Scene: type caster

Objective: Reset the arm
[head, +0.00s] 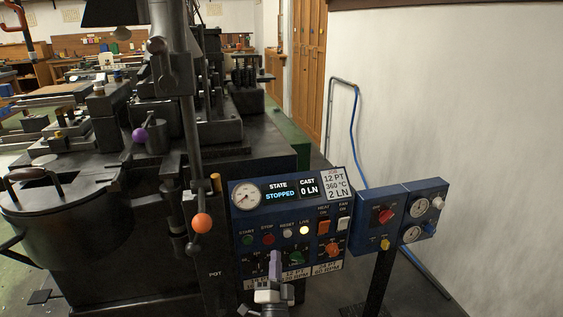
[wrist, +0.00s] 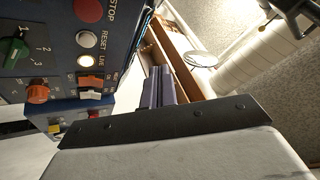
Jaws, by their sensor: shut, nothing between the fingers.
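My gripper (head: 275,262) is in front of the lower middle of the blue control panel (head: 262,215) in the head view, with its fingers pointing up. In the wrist view my gripper (wrist: 159,72) has its two grey fingers together, with nothing between them. The panel fills the left of that view, and the fingers appear to the right of it. I cannot tell whether they touch it. The panel's display (head: 281,191) reads "STOPPED" and "0 LN". The LIVE lamp (head: 304,230) is lit.
A dark casting machine (head: 75,225) with a round pot stands at the left. A lever with an orange knob (head: 202,223) hangs just left of the panel. A smaller blue box (head: 398,216) with gauges is at the right. A blue hose (head: 354,130) runs along the white wall.

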